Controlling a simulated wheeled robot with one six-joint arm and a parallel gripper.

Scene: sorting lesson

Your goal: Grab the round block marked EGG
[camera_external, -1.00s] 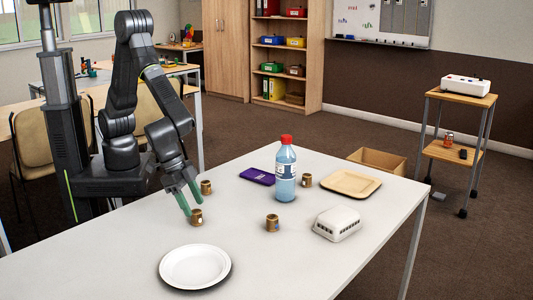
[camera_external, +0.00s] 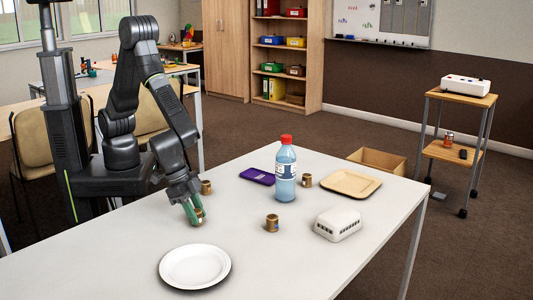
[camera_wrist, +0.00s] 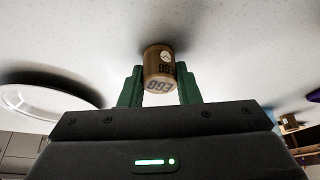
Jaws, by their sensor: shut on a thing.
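The round wooden block marked EGG (camera_wrist: 158,68) shows in the wrist view between the green fingers of my gripper (camera_wrist: 160,88), its lettering upside down there. My gripper is shut on it, one finger on each side. In the external view my gripper (camera_external: 195,216) points down at the table's left part, and the block (camera_external: 200,214) is partly hidden by the fingers. It is on or very near the table top; I cannot tell which.
Other round blocks stand at the back left (camera_external: 206,187), near the middle (camera_external: 272,223) and beside the bottle (camera_external: 306,181). A white plate (camera_external: 195,266) lies in front. A water bottle (camera_external: 285,172), purple packet (camera_external: 257,176), white box (camera_external: 338,225) and tan tray (camera_external: 352,184) stand farther right.

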